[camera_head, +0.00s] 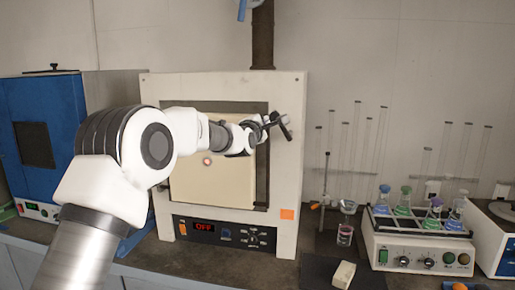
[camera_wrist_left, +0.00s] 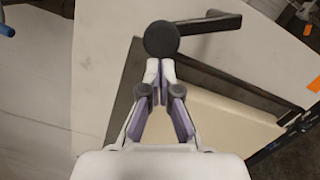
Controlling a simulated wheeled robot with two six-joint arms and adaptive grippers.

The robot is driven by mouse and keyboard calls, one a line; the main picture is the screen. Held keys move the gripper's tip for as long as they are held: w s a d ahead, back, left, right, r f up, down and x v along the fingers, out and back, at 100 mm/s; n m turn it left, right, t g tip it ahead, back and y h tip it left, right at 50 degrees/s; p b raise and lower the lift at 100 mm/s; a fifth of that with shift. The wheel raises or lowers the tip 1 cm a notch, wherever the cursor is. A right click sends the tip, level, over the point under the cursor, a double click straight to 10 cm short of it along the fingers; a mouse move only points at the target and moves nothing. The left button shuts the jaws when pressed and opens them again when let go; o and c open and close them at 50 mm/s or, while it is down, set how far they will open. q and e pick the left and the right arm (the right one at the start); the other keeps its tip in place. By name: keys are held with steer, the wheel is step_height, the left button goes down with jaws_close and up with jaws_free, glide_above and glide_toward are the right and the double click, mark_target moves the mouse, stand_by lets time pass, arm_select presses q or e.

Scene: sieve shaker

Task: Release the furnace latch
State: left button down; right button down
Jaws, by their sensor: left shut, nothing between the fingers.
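The furnace (camera_head: 288,180) stands on the bench in the middle of the head view, with a cream door (camera_head: 225,185) in a dark frame. Its dark latch (camera_head: 284,128) is at the upper right of the door. In the left wrist view the latch (camera_wrist_left: 208,25) shows a round hub and a bent arm reaching right. My left gripper (camera_head: 262,124) is in front of the upper right of the door. Its fingers (camera_wrist_left: 160,66) are shut and empty, with the tips right by the hub. I cannot tell whether they touch it. My right gripper is in neither view.
A blue cabinet (camera_head: 65,105) stands left of the furnace. To the right are glass tubes (camera_head: 345,150), a small beaker (camera_head: 344,235) and a white device (camera_head: 418,255) with several flasks. An orange label (camera_head: 287,214) is on the furnace front, above the dark bench top.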

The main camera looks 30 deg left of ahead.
mark_target(273, 113)
arm_select(q)
steer(key=m, duration=0.1)
steer(key=d+r+m+p, duration=0.2)
steer(key=shift+w+d+r+m, duration=0.15)
steer(key=shift+w+r+m, duration=0.15)
steer(key=shift+m, duration=0.1)
steer(key=shift+w+d+r+m+g+p, duration=0.15)
steer(key=shift+w+d+m+g+p, duration=0.05)
steer(key=shift+d+m+p, duration=0.6)
steer(key=shift+w+d+r+m+g+p, duration=0.2)
steer(key=shift+d+m+p, duration=0.35)
steer(key=shift+d+m, duration=0.3)
steer(key=shift+a, duration=0.1)
